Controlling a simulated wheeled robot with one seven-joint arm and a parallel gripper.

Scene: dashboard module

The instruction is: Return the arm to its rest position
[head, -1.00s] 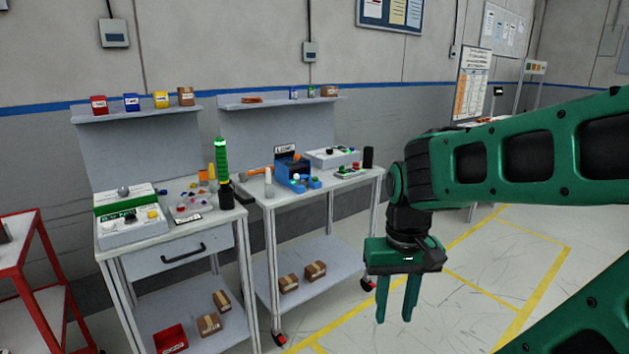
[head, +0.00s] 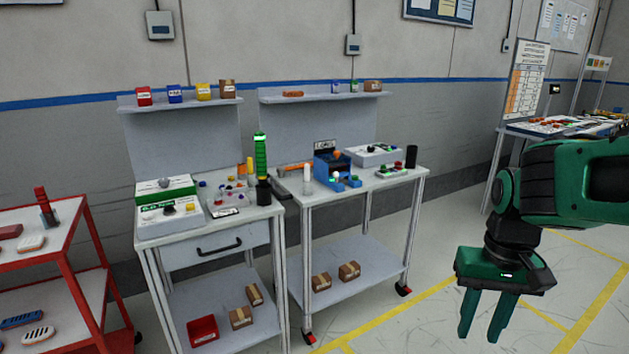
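My gripper (head: 482,335) hangs at the lower right of the head view, on the end of my green arm. Its two green fingers point down and stand apart, with nothing between them. It is over the open floor, to the right of the second workbench (head: 413,182) and apart from it.
Two grey workbenches stand against the wall; the left one (head: 240,222) has a drawer and a green light tower (head: 260,156). A red cart (head: 88,225) is at the far left. Another table (head: 512,128) stands behind my arm. Yellow-lined floor (head: 400,318) is clear.

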